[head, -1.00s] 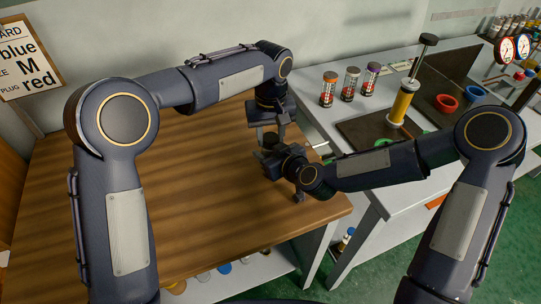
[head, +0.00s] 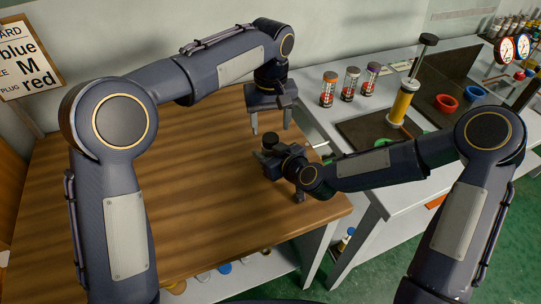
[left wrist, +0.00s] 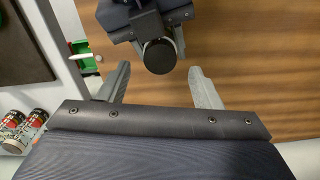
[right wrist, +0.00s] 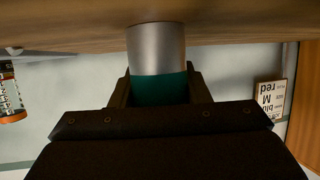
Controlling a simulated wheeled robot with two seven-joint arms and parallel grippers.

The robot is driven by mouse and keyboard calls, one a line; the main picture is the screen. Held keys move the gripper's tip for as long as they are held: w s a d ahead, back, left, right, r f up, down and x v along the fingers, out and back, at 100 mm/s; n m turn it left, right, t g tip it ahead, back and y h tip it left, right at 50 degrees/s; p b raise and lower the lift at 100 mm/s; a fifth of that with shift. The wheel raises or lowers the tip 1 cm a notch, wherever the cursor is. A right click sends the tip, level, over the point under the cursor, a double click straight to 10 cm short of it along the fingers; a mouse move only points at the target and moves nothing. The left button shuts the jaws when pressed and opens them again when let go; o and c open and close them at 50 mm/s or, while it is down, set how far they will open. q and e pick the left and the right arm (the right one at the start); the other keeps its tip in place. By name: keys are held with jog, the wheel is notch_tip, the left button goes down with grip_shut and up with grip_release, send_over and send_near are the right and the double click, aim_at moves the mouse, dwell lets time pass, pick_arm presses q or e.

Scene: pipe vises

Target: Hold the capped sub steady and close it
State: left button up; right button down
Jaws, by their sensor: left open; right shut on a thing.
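The capped sub stands upright in my right gripper (head: 269,158). Its dark round cap (head: 269,141) shows above that gripper in the head view, and the cap (left wrist: 159,55) is seen from above in the left wrist view. In the right wrist view, a silver section (right wrist: 156,45) and a teal band (right wrist: 158,88) show. My right gripper's fingers (right wrist: 158,85) are shut around the teal band. My left gripper (head: 271,125) is open and empty, raised above the cap, its fingers pointing down. The cap appears between and beyond its fingertips in the left wrist view.
The wooden table (head: 150,190) is clear to the left. A white bench (head: 310,90) at the right holds several labelled bottles (head: 351,84), a yellow plunger-topped cylinder (head: 401,103), and red (head: 446,103) and blue (head: 475,93) rings. A sign (head: 26,62) hangs at the left.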

aim_at(270, 137)
pick_arm(q)
jog(key=shift+c, duration=0.5)
jog(key=shift+r, duration=0.25)
jog(key=shift+r+n, duration=1.1)
jog(key=shift+r, duration=0.45)
jog(key=shift+f, duration=0.1)
jog(key=shift+f, duration=3.95)
jog(key=shift+c, duration=0.2)
